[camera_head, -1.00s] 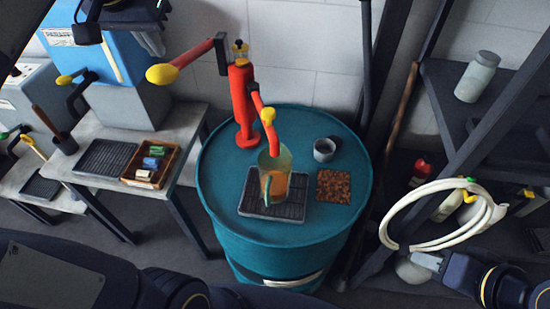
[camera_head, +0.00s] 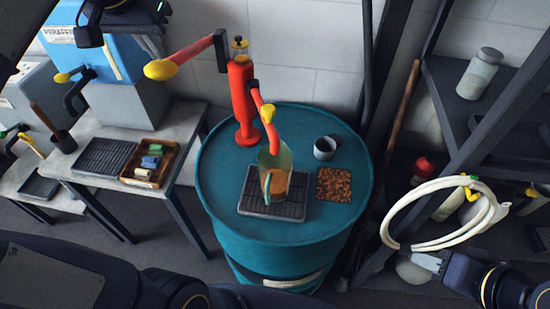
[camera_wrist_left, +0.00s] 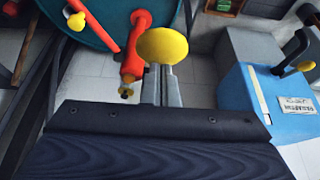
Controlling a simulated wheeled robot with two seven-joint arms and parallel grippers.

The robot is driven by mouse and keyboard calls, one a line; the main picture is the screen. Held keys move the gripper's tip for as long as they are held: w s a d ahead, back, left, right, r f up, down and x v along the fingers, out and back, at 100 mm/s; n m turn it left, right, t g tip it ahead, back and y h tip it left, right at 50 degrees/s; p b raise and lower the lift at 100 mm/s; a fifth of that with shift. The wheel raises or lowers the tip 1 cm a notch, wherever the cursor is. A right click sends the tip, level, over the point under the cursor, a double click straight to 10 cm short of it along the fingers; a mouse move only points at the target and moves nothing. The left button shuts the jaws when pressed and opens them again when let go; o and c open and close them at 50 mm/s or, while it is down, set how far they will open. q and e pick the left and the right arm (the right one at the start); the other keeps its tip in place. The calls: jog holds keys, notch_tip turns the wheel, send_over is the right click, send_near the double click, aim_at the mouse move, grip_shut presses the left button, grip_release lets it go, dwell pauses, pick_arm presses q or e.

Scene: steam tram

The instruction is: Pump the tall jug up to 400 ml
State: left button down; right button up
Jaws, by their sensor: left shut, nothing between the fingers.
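The tall jug (camera_head: 287,160) is clear, with some amber-brown liquid in its lower part. It stands upright on a dark grate on the drum, under the spout of the red pump (camera_head: 242,100). Its scale is too small to read. The pump's lever ends in a yellow knob (camera_head: 160,69) out to the left. In the left wrist view the yellow knob (camera_wrist_left: 163,45) sits right at the tips of my left gripper (camera_wrist_left: 161,75), which is shut and empty; contact cannot be told. My right gripper (camera_head: 425,261) is low at the right beside a white hose loop; its jaws are unclear.
The teal drum (camera_head: 225,190) also carries a grey cup (camera_head: 325,148) and a brown mat (camera_head: 334,185). A bench at the left holds a blue machine (camera_head: 118,60) and a tray of small items (camera_head: 140,182). The white hose (camera_head: 388,225) hangs by the dark shelf frame at the right.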

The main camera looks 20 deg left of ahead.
pick_arm(q)
jog(key=shift+f+b, duration=5.3)
jog(key=shift+f, duration=1.8)
notch_tip(320, 180, up, 14)
jog(key=p, duration=1.3)
jog(key=shift+f, duration=0.2)
jog(key=shift+r+p, duration=0.6)
jog(key=shift+r, duration=0.5)
jog(key=shift+f, duration=0.2)
